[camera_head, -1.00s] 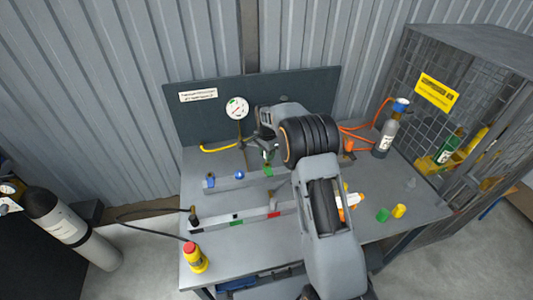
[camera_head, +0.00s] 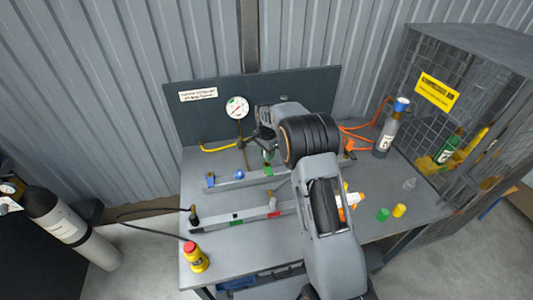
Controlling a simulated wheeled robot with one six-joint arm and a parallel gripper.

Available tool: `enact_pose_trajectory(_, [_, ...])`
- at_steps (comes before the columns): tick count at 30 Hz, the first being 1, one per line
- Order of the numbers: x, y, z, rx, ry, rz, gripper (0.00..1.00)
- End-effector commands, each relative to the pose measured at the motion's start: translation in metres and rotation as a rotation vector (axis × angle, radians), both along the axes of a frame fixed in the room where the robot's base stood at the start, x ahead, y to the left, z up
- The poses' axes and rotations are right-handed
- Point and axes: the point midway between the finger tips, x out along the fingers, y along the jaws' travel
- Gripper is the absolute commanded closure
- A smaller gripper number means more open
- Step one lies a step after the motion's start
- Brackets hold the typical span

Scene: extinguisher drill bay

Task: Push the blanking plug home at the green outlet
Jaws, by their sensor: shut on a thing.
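My gripper (camera_head: 265,148) is pointed down over the back rail (camera_head: 222,183) on the bench. It is shut on a small piece, apparently the blanking plug (camera_head: 268,157), mostly hidden by the jaws and wrist. Directly below is the green outlet (camera_head: 268,171) on the rail. The plug looks upright at the outlet, but I cannot tell how deep it sits. Blue outlet parts (camera_head: 238,174) show further left on the same rail.
A gauge (camera_head: 237,107) stands behind the rail. A front rail (camera_head: 230,217) carries black, green and red marks. Green (camera_head: 382,215) and yellow (camera_head: 399,210) caps, a grey cylinder (camera_head: 386,135) and a mesh cage (camera_head: 440,120) are right.

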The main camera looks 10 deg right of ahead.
Motion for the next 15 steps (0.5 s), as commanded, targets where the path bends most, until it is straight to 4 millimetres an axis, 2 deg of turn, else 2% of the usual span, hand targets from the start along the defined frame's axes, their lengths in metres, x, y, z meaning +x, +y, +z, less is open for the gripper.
enact_pose_trajectory(15, [0.0,0.0,-0.01,0.0,0.0,0.0,0.96])
